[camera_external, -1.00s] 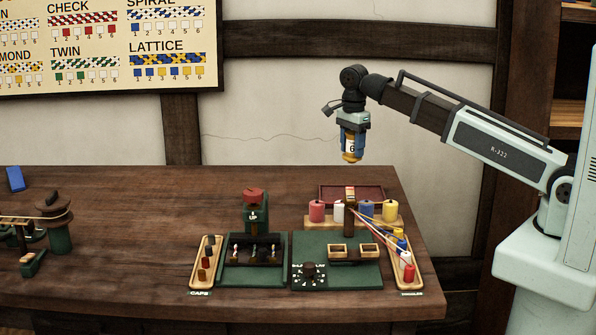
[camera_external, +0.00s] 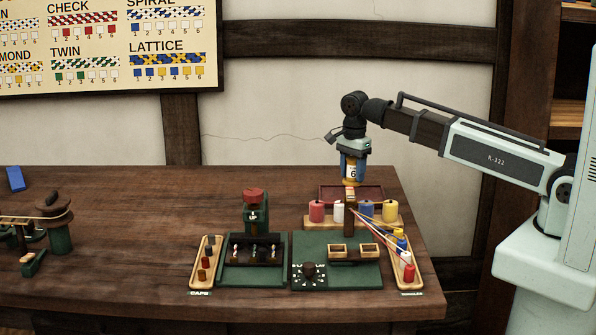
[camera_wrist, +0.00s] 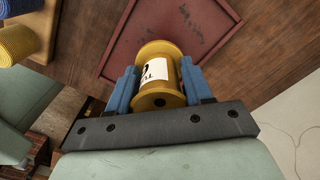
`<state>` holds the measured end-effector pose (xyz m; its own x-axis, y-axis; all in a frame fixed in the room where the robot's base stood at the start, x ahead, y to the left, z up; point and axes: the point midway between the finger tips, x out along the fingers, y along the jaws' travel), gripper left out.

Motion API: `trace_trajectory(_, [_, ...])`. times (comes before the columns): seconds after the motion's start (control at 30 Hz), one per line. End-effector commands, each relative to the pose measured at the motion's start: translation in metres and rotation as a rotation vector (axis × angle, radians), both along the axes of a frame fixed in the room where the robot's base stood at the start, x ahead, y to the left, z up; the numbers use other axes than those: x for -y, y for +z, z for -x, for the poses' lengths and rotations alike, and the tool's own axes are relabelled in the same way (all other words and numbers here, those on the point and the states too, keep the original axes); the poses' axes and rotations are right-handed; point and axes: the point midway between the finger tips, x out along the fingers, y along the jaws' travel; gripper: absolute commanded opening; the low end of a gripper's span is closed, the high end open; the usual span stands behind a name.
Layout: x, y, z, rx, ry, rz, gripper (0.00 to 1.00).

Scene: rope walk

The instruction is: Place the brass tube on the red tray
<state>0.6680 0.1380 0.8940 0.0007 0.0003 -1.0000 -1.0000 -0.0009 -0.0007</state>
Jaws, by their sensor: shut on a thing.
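The brass tube (camera_wrist: 158,78) is a yellow-brown spool shape with flared ends and a white label. My gripper (camera_wrist: 158,88) is shut on it, with a blue finger on each side. In the external view the tube (camera_external: 351,172) hangs upright below my gripper (camera_external: 352,168), its label reading 6. The red tray (camera_external: 374,190) is a dark red, shallow, rimmed tray at the back right of the bench. It lies just below the tube. In the wrist view the red tray (camera_wrist: 205,22) shows beneath and beyond the tube. I cannot tell the exact gap between them.
Red, white, blue and yellow spools stand on a wooden rack (camera_external: 311,222) just in front of the tray. A small post with striped cord (camera_external: 350,195) stands close to the tube. Green fixtures (camera_external: 335,275) sit further forward. The bench's left middle is clear.

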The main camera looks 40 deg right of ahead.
Motion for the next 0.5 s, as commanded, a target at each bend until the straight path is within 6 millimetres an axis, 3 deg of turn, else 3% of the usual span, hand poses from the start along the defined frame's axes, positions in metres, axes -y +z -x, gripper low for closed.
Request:
trace_trajectory(0.2, [0.0,-0.023,0.0,-0.001,0.0,0.0,0.11])
trace_trajectory(0.5, [0.0,-0.024,0.0,-0.001,0.0,0.0,0.11])
